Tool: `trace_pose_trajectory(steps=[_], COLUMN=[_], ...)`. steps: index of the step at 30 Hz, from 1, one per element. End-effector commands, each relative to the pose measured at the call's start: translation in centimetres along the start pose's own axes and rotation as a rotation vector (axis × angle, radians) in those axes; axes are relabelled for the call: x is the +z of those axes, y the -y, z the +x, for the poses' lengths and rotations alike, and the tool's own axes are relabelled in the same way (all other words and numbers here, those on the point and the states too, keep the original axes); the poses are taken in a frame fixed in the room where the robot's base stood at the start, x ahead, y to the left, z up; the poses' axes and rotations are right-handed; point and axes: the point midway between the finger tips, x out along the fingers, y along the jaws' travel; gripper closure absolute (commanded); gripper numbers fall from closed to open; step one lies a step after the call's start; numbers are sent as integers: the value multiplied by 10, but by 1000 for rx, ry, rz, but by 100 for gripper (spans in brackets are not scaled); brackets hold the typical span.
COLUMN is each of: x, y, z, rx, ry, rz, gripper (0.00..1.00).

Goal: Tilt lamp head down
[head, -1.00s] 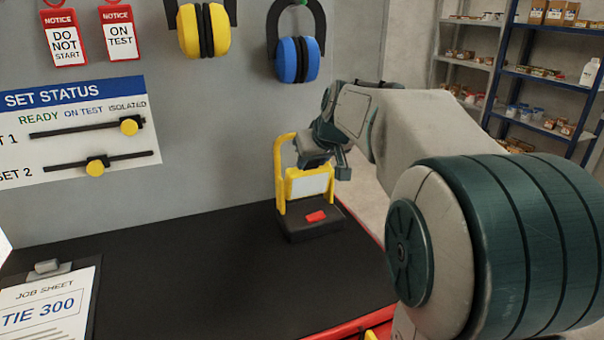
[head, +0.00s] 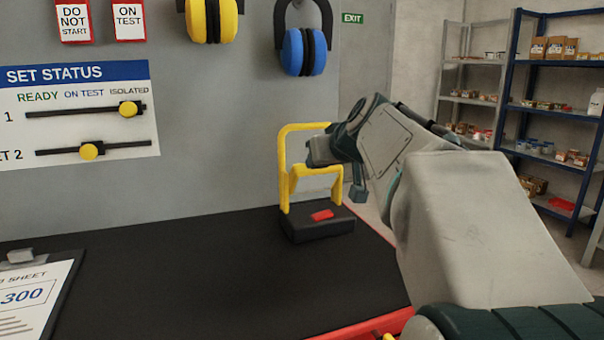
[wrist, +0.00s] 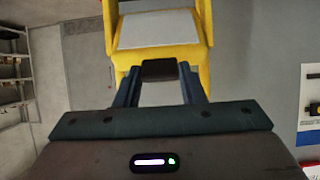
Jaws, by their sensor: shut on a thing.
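The work lamp has a yellow tube frame (head: 283,165), a black base (head: 318,229) with a red button (head: 322,215), and a yellow lamp head (head: 317,171) inside the frame. In the wrist view the lamp head's pale panel (wrist: 157,30) and yellow rim are in front of my gripper (wrist: 158,78). The fingers are shut on a small dark tab (wrist: 158,69) at the rim's near edge. In the head view my wrist is at the upper part of the lamp, and the fingertips are hidden. The lamp's base stands on the black bench top.
The black bench top (head: 190,290) is clear left of the lamp, with a job sheet clipboard (head: 30,300) at lower left. Blue earmuffs (head: 305,52) hang on the grey panel above the lamp. Shelves (head: 560,100) stand at the back right.

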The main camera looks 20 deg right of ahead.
Motion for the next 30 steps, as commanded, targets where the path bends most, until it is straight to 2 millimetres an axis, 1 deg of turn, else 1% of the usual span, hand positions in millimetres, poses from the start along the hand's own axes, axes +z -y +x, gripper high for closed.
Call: trace_pose_trajectory(steps=[1,20,21,23,24,30], x=[5,4,4,4,4,3], y=[0,0,0,0,0,0], z=[2,0,0,0,0,0], rx=[-1,-1,-1,-1,-1,-1], ry=[-5,-25,-24,-25,-25,-26], rz=[0,0,0,0,0,0], gripper=[100,100,61,44,42,42])
